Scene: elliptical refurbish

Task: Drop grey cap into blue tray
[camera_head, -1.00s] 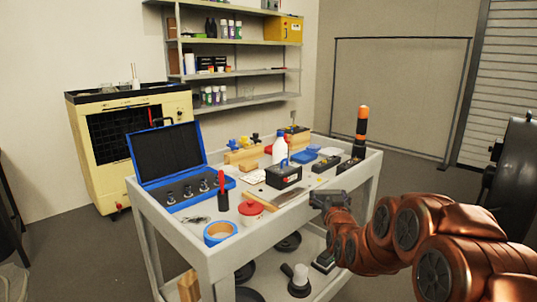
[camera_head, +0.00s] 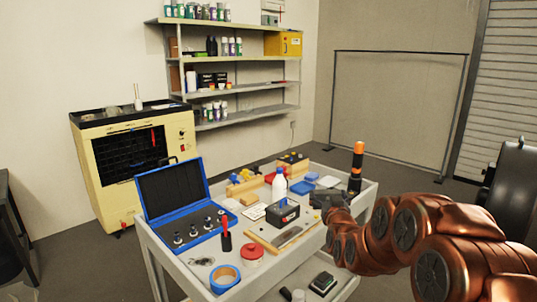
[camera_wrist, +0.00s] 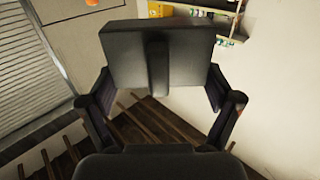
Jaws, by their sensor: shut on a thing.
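My gripper (camera_head: 328,200) is over the right part of the workbench in the head view. It also shows in the wrist view (camera_wrist: 158,88), its fingers closed on either side of a dark grey, block-like piece with a central rib, which I take to be the grey cap (camera_wrist: 195,52). The cap is hard to separate from the dark gripper in the head view. A small blue tray (camera_head: 302,187) lies on the bench, left of and beyond my gripper. Another blue item (camera_head: 312,176) lies just behind it.
A black toolbox (camera_head: 282,213) sits in front of the blue tray, with a white blue-capped bottle (camera_head: 279,184) behind it. A black cylinder with an orange top (camera_head: 356,167) stands behind my gripper. An open blue case (camera_head: 172,188) is at the left.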

